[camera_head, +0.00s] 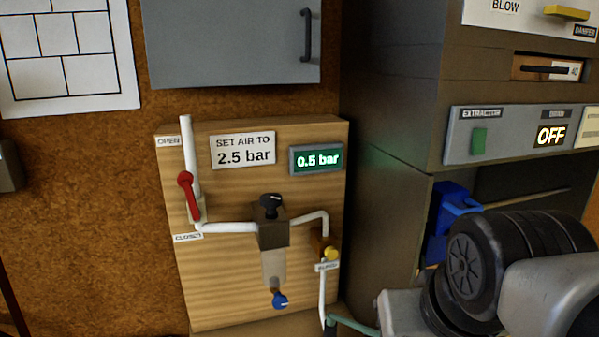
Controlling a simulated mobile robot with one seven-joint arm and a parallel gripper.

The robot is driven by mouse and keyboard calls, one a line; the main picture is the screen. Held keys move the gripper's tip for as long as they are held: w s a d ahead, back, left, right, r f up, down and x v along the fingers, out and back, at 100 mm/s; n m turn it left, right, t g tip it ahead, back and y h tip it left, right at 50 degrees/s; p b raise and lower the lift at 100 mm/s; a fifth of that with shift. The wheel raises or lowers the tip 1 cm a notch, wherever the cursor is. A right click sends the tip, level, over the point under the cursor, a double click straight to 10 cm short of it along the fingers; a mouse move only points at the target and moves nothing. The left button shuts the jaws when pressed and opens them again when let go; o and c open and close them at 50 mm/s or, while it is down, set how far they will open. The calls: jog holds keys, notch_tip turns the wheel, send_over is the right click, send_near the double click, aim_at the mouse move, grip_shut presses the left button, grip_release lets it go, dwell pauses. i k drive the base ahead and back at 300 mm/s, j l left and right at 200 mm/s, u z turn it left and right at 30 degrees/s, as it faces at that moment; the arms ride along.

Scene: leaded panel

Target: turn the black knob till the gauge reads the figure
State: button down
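The black knob (270,204) sits on top of a dark regulator block (273,233) fixed to a wooden board (210,285). A green-lit gauge (317,159) at the board's upper right reads 0.5 bar. A white sign (243,150) beside it says SET AIR TO 2.5 bar. The fingers of my gripper do not show. Parts of my arm show at the lower right, apart from the knob in the picture.
A red lever (188,192) is on the white pipe between OPEN and CLOSED labels. A grey cabinet (230,45) is above. A panel (510,135) at right reads OFF. A blue object (446,212) stands in the recess.

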aim_at(271, 201)
jog(key=k+j+u, duration=0.1)
jog(key=u, duration=1)
jog(key=z, duration=0.5)
